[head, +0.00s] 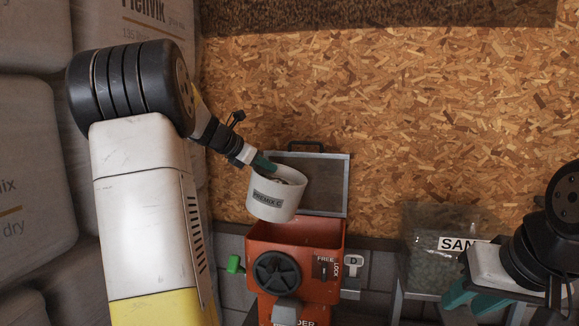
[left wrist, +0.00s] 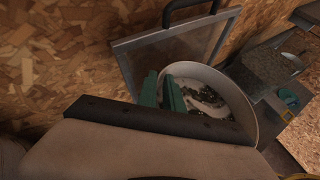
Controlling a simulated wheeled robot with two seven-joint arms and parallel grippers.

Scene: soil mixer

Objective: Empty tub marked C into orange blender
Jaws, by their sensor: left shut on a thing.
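The white tub labelled PREMIX C (head: 276,207) is held in the air above the orange blender (head: 297,236), tilted slightly. My left gripper (head: 264,163) is shut on the tub's rim. In the left wrist view the green fingers (left wrist: 162,92) grip the wall of the tub (left wrist: 243,108), and dark granules with pale patches lie inside. The blender's mouth is open below the tub, partly hidden by it. Its grey-framed lid (head: 325,185) stands raised behind. My right gripper (head: 474,300) is open and empty at the lower right.
A clear bin labelled SAND (head: 440,245) stands right of the blender, partly behind my right arm. The blender front has a black knob (head: 276,273), a FREE/LOCK switch (head: 325,269) and a green handle (head: 235,264). Large sacks (head: 30,140) line the left side.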

